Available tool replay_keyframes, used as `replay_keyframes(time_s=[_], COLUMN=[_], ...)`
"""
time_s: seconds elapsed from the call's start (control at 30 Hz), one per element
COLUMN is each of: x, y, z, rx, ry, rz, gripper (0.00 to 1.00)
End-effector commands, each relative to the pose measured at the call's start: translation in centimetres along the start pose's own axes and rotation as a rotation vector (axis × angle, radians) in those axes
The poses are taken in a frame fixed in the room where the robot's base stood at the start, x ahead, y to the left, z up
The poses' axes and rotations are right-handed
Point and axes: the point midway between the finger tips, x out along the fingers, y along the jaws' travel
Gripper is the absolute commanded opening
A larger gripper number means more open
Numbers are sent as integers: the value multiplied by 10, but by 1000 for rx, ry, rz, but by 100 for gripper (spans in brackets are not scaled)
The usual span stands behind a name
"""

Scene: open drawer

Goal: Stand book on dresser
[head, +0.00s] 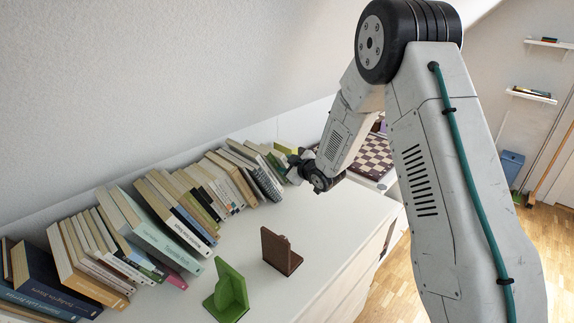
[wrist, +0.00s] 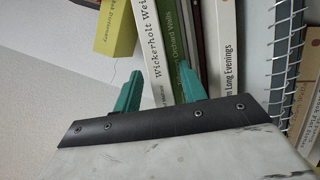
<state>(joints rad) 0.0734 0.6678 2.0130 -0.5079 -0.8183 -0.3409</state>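A long row of books (head: 150,222) leans to the left on the white dresser (head: 225,292), along the wall. I cannot tell which one is the task's book. My gripper (head: 297,168) is at the far end of the row. In the wrist view its two green fingers (wrist: 160,88) are apart. A white-spined book, "Wickerholt Wei..." (wrist: 158,50), and a green-spined one, "Orchard Wells" (wrist: 186,50), show between and behind the fingers. I see no clear grip on either. The lower ends of these books are hidden behind the gripper.
A green bookend (head: 230,290) and a brown bookend (head: 280,252) stand on the dresser's open front part. A chessboard (head: 368,158) lies beyond my gripper. A yellow book (wrist: 115,28) is left of the fingers, a grey spiral-bound one (wrist: 285,60) right.

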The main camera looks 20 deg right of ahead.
Motion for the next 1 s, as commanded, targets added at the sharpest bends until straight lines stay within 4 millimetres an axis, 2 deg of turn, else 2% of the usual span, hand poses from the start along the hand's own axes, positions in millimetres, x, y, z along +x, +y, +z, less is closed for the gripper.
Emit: replay_keyframes(time_s=[0.23,0.6,0.87,1.0], x=[-5,-64,-78,-86], y=[0,-1,-1,6], z=[1,-4,-4,-11], rx=[0,-1,0,8], ry=[-1,-1,-1,-38], rz=[0,1,1,6], gripper=[42,42,42,42])
